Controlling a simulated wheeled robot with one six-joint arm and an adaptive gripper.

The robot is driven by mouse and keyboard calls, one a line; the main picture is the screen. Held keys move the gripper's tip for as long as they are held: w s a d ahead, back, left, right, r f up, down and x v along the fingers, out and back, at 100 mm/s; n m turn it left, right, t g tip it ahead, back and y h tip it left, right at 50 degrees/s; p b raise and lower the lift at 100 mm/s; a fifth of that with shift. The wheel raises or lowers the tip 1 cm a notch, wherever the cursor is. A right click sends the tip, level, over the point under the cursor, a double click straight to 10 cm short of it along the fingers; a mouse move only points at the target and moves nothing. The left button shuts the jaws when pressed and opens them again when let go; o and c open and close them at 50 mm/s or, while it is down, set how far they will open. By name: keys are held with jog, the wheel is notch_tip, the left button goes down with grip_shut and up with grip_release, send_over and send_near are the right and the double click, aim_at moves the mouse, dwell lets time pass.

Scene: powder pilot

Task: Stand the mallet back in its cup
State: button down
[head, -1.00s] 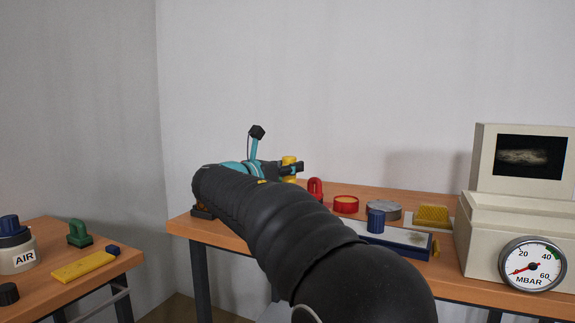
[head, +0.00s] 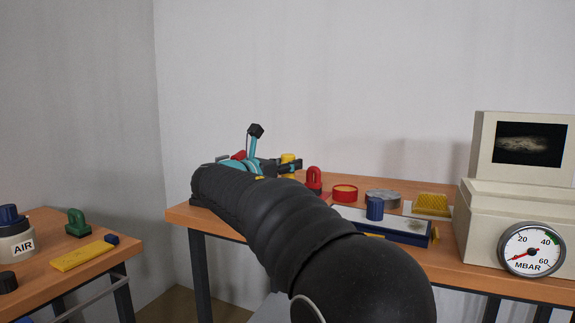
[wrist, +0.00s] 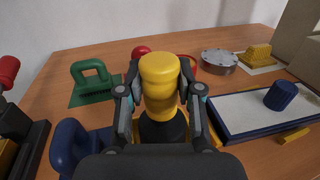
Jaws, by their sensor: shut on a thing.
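My gripper (wrist: 162,97) is shut on the yellow mallet (wrist: 160,80), one finger on each side of it. The mallet stands about upright in the wrist view. A dark, wider shape (wrist: 165,128) lies directly below the yellow part; I cannot tell whether it is the cup or part of the mallet. In the head view the mallet (head: 288,160) shows as a small yellow piece beside my gripper, above the left part of the bench. My arm hides what is beneath it, and no cup is clearly visible there.
A green handled block (wrist: 95,82) and a blue handle (wrist: 72,145) stand left of the mallet. A blue-framed tray (wrist: 255,112) with a blue knob (wrist: 281,95) is close on the right. A grey disc (wrist: 219,62) and yellow pad (wrist: 257,55) lie behind.

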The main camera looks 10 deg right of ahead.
jog(key=shift+f, duration=0.5)
dwell(0.4)
jog(key=shift+c, duration=0.6)
grip_release()
jog(key=shift+f, duration=0.1)
jog(key=p+v, duration=0.1)
jog(key=v, duration=1.3)
jog(key=shift+p, duration=0.4)
jog(key=shift+s, duration=0.1)
jog(key=shift+d, duration=0.1)
